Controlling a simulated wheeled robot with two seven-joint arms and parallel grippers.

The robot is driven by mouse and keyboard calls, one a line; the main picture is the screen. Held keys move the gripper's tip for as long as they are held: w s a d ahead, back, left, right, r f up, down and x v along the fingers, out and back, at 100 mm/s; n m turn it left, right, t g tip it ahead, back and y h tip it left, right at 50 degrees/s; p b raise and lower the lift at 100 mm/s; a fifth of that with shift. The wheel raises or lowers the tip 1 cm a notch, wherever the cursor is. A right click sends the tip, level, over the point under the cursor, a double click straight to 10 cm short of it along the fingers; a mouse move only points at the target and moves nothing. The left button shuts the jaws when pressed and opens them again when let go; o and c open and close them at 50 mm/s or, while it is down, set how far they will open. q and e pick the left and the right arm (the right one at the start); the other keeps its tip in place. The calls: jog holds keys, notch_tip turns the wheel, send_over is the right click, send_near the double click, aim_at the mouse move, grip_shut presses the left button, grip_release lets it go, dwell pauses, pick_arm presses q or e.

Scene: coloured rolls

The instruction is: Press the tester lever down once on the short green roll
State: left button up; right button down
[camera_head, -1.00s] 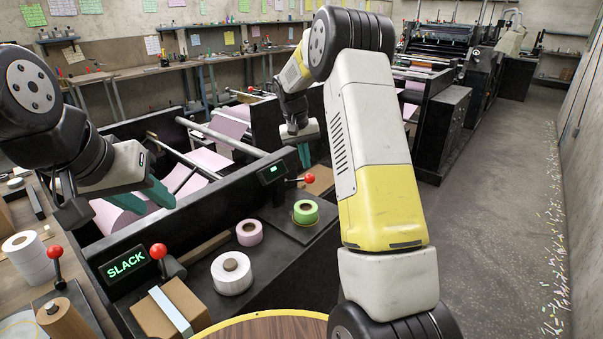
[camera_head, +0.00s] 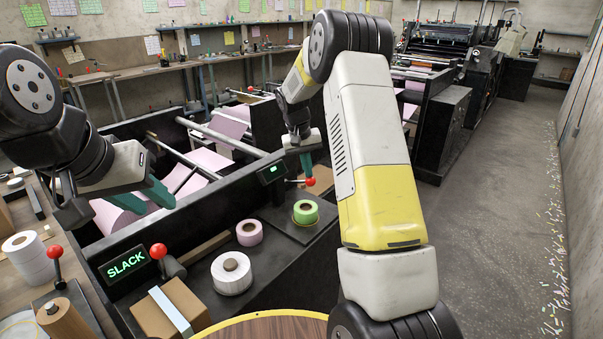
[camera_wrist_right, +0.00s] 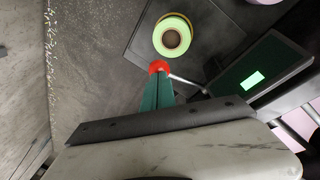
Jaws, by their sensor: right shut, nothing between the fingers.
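The short green roll (camera_head: 305,211) sits on the dark plate of the tester on the black bench; it also shows in the right wrist view (camera_wrist_right: 172,35). The tester lever ends in a red ball (camera_head: 310,181), just behind the roll, seen also in the right wrist view (camera_wrist_right: 158,67). My right gripper (camera_head: 308,172) is shut and empty, its teal fingertips over the red ball, touching or nearly touching it. In the right wrist view its fingers (camera_wrist_right: 160,78) end at the ball. My left gripper (camera_head: 165,195) is at the left over the pink web, its fingers apart.
A display (camera_head: 272,172) with green marks stands beside the lever. A pink roll (camera_head: 249,232), a white roll (camera_head: 231,272) and a cardboard box (camera_head: 170,308) stand nearer. A second red-ball lever (camera_head: 158,251) is by the SLACK sign (camera_head: 126,263).

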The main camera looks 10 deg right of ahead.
aim_at(311, 181)
jog(key=shift+s+d+f, duration=0.15)
jog(key=shift+f, duration=0.6)
jog(key=shift+s+d+f, duration=0.1)
jog(key=shift+s+f, duration=0.1)
jog(key=shift+f, duration=0.6)
jog(key=shift+s+d+f, duration=0.15)
jog(key=shift+f, duration=0.6)
jog(key=shift+r, duration=0.1)
jog(key=shift+w+a+r, duration=0.15)
jog(key=shift+w+r, duration=0.05)
jog(key=shift+r, duration=0.75)
jog(key=shift+w+a+r, duration=0.2)
jog(key=shift+w+r, duration=0.05)
jog(key=shift+r, duration=0.65)
jog(key=shift+w+a+r, duration=0.15)
jog(key=shift+w+r, duration=0.05)
jog(key=shift+r, duration=0.75)
jog(key=shift+w+a+r, duration=0.1)
jog(key=shift+r, duration=0.45)
jog(key=shift+w+a+r, duration=0.1)
jog(key=shift+w+r, duration=0.05)
jog(key=shift+r, duration=0.8)
jog(key=shift+w+a+r, duration=0.15)
jog(key=shift+r, duration=0.8)
jog(key=shift+w+a+r, duration=0.1)
jog(key=shift+w+r, duration=0.05)
jog(key=shift+r, duration=0.8)
